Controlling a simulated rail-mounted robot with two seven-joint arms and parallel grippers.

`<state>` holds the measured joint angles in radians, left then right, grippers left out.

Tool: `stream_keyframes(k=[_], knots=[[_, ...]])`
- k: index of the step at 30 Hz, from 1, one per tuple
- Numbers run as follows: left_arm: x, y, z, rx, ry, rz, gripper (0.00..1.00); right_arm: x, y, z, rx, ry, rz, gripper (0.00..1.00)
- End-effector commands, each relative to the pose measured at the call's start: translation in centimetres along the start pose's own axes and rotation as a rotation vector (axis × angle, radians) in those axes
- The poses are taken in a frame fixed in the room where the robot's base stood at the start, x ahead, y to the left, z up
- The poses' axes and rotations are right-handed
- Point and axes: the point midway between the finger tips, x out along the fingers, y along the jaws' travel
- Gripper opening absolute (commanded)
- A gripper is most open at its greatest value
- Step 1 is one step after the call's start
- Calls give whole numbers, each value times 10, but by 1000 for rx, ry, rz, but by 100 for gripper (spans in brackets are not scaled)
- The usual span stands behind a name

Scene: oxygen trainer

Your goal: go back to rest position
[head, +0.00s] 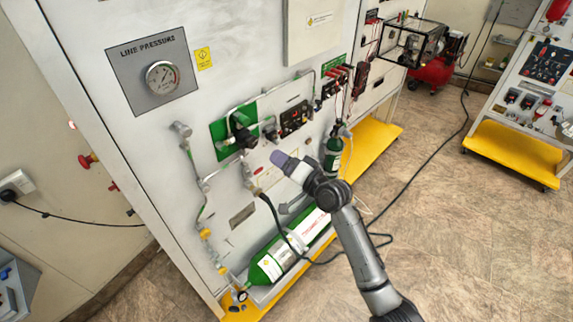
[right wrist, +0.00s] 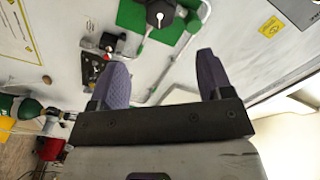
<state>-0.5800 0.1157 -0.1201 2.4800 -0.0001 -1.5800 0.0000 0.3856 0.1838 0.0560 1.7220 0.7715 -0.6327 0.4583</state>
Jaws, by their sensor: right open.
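My right gripper (head: 283,161) is in front of the oxygen trainer panel (head: 228,70) in the head view, just below the green plate with the black valve knob (head: 241,137). In the right wrist view, its two purple fingers (right wrist: 161,82) stand wide apart with nothing between them. The black knob (right wrist: 158,14) on its green plate shows beyond the fingers, apart from them. My left gripper is not in the head view.
A pressure gauge (head: 162,78) is at the panel's upper left. A large green cylinder (head: 271,264) lies at the panel's base and a small one (head: 333,152) stands right of my gripper. A black hose (head: 283,230) hangs below. Floor at right (head: 470,240) is mostly clear.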

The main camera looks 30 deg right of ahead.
Motion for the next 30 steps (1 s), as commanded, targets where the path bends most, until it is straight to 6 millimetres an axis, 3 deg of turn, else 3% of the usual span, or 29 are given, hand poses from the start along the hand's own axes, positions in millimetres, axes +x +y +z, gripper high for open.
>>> stream_keyframes(k=[22, 26, 30], knots=[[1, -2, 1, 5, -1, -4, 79, -8, 0, 0, -9, 0, 0, 73], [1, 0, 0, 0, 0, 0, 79, -8, 5, 10, -92, -60, 29, 73], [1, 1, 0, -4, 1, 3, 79, -15, 19, 26, -283, -197, 136, 73]])
